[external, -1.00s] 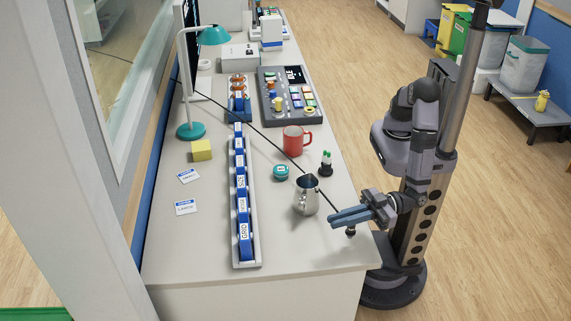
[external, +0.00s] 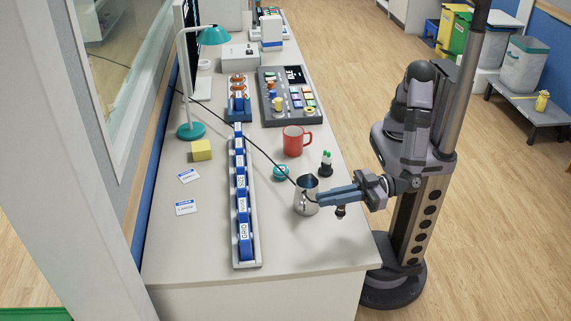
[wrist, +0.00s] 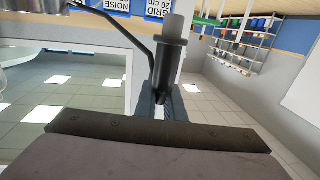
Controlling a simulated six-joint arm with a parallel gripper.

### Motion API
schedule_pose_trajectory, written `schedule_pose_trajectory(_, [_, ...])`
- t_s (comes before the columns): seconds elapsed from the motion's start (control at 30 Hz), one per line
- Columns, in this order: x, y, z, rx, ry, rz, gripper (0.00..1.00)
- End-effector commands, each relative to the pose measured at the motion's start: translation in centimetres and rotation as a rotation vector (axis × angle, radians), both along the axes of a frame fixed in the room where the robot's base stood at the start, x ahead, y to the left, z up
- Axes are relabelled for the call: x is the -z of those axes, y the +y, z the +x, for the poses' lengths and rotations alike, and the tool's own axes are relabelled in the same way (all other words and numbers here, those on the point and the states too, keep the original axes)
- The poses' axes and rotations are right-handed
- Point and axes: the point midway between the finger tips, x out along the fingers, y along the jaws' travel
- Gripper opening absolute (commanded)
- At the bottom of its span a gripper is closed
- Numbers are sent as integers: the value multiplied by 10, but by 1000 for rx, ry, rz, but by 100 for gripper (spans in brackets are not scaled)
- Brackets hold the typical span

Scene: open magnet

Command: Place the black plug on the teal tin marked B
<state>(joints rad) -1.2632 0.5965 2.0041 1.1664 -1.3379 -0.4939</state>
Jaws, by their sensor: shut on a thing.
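The teal tin (external: 281,172) sits on the bench beyond the steel pitcher, with the black cable crossing over it; its marking is too small to read here. My gripper (external: 320,197) is shut on the black plug (external: 340,210), which hangs below the fingers near the pitcher's right side, above the bench. In the wrist view the plug (wrist: 168,62) stands out between the fingers, a dark body with a grey end, and the cable bends away from it. The tin cannot be made out in the wrist view.
The steel pitcher (external: 306,197) stands close to my fingertips, between them and the tin. A red mug (external: 294,142) and a small dark holder with green tops (external: 325,165) stand near the tin. A long rack of blue blocks (external: 242,195) lies to the left.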

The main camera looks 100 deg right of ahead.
Motion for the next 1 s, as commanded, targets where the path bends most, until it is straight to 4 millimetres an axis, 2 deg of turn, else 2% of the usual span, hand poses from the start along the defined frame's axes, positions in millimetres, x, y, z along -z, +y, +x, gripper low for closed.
schedule_pose_trajectory(0.03, [0,-13,14,35,-1,4,0])
schedule_pose_trajectory(0.17, [-11,-51,50,132,-3,7,0])
schedule_pose_trajectory(0.27, [-22,-88,77,216,-4,8,0])
schedule_pose_trajectory(0.4, [-38,-148,108,335,-3,8,0])
schedule_pose_trajectory(0.5, [-50,-193,123,418,-5,7,0])
schedule_pose_trajectory(0.73, [-69,-293,138,580,-3,5,0])
schedule_pose_trajectory(0.9, [-76,-339,135,640,-2,2,0])
schedule_pose_trajectory(1.0, [-76,-354,130,646,-2,1,0])
